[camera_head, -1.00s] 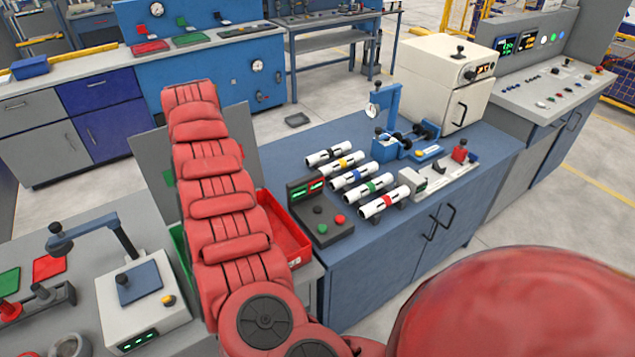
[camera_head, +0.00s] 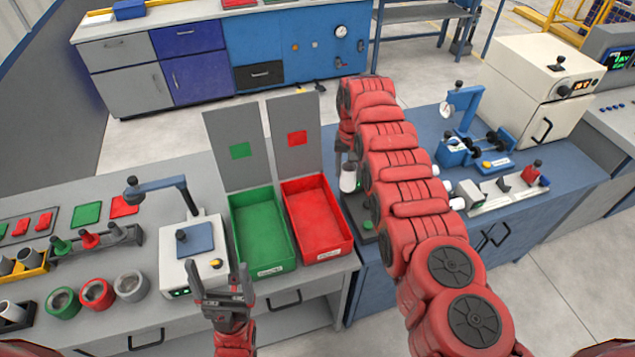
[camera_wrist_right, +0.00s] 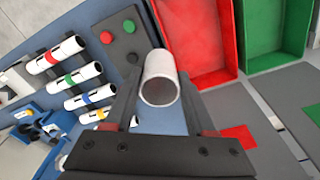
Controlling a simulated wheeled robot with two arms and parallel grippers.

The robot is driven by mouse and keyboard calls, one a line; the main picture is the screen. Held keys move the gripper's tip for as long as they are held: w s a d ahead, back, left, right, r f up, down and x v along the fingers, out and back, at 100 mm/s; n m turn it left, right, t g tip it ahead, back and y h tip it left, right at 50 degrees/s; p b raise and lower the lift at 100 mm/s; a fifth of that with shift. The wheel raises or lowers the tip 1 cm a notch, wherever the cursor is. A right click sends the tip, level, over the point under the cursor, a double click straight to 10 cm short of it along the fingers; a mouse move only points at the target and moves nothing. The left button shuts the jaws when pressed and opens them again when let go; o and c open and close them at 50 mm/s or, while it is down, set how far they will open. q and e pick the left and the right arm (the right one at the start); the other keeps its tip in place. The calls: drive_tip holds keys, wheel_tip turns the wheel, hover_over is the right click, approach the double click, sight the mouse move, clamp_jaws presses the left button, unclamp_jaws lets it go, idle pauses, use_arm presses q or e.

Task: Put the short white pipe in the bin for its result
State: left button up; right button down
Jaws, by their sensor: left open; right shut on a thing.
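My right gripper (camera_wrist_right: 160,108) is shut on a short white pipe (camera_wrist_right: 160,65), whose open end faces the right wrist camera. In the head view the white pipe (camera_head: 348,180) shows beside my right arm, above the dark button box, right of the red bin; the arm hides most of that gripper. The green bin (camera_head: 262,232) and red bin (camera_head: 318,222) stand side by side, each before a grey panel with a matching coloured square. Both look empty and also show in the wrist view.
A bench tester (camera_head: 195,250) stands left of the green bin. Several colour-banded white pipes (camera_wrist_right: 65,75) lie beside the button box (camera_wrist_right: 115,42) in the wrist view. A blue gauge stand (camera_head: 460,125) and a cream oven (camera_head: 530,85) are at the right.

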drive_tip(key=shift+s+a+f, duration=0.15)
drive_tip(key=shift+a, duration=0.25)
drive_tip(key=shift+a+f, duration=0.1)
drive_tip(key=shift+p, duration=0.4)
drive_tip(key=shift+a+f, duration=0.1)
drive_tip(key=shift+s+a+f+m+p, duration=0.7)
drive_tip(key=shift+s+a+f+p, duration=1.35)
drive_tip(key=shift+a, duration=1.6)
drive_tip(key=f+b, duration=0.3)
drive_tip(key=f, duration=0.1)
drive_tip(key=f+b, duration=0.4)
drive_tip(key=w+f+b, duration=0.1)
drive_tip(key=f+b, duration=0.3)
drive_tip(key=shift+w, duration=0.1)
